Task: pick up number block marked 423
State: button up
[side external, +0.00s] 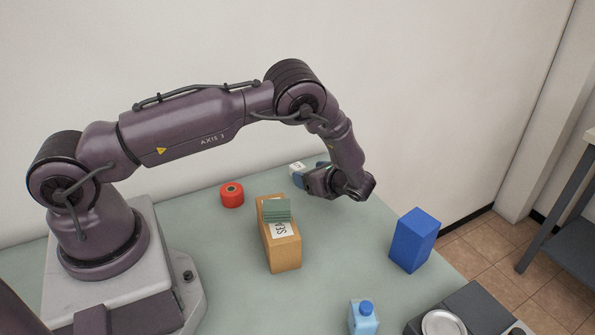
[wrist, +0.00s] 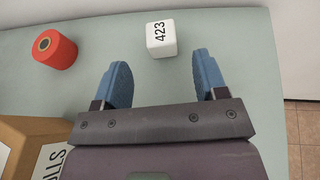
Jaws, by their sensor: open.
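The number block marked 423 (wrist: 160,40) is a white cube with dark digits on its top. In the wrist view it sits on the pale green table, ahead of and between my two blue fingertips. My gripper (wrist: 162,80) is open and empty, with the block beyond its fingers. In the side view my gripper (side external: 318,175) is low over the far part of the table, and the block (side external: 298,169) shows as a small white cube just left of it. I cannot tell from that view how far apart they are.
A red roll (side external: 232,195) lies left of the block. A cardboard box (side external: 282,246) with a label and green stack (side external: 277,209) stands nearer. A blue box (side external: 414,240), a blue bottle (side external: 363,317) and a scale-like device (side external: 443,324) are to the right and front.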

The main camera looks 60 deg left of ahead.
aim_at(302, 169)
jog(key=x, duration=0.4)
jog(key=shift+w+a+r, duration=0.1)
jog(key=shift+a, duration=0.2)
jog(key=c, duration=1)
jog(key=shift+r, duration=0.1)
